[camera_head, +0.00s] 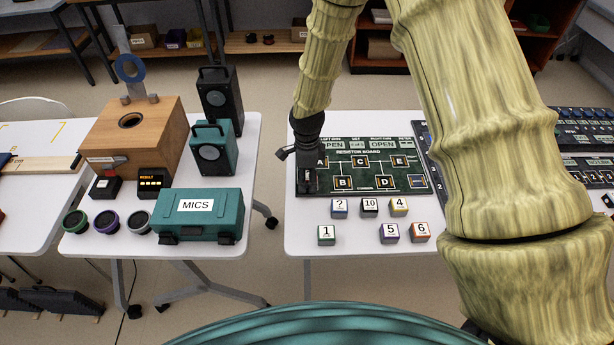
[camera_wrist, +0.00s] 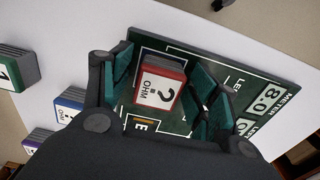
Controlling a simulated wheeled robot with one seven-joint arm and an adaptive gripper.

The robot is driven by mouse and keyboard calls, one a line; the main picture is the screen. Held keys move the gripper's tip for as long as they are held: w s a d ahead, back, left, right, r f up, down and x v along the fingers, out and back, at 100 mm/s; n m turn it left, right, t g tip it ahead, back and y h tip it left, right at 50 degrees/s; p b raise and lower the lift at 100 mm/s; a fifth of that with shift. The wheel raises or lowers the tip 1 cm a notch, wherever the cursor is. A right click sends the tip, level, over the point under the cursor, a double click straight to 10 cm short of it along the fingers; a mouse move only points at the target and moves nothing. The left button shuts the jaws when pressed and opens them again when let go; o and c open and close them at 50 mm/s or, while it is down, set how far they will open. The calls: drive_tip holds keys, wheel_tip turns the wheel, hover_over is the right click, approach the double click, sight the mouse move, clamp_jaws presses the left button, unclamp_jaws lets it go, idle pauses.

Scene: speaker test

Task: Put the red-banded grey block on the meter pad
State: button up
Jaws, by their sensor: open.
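The red-banded grey block (camera_wrist: 160,84), marked "? OHM", stands on the dark green resistor board (camera_head: 371,183) between my fingers in the wrist view. My gripper (camera_wrist: 160,95) is open, with one teal finger on each side of the block. I cannot tell whether either finger touches it. The block hides whatever pad is under it. A meter display (camera_wrist: 268,97) on the board reads 8.0. In the head view my gripper (camera_head: 308,184) is down at the board's left end and hides the block.
A teal MICS case (camera_head: 200,215) lies on the left table.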

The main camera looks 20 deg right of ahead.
sight(307, 175)
wheel_tip(307, 175, up, 12)
drive_tip(key=b, duration=0.2)
idle(0.5)
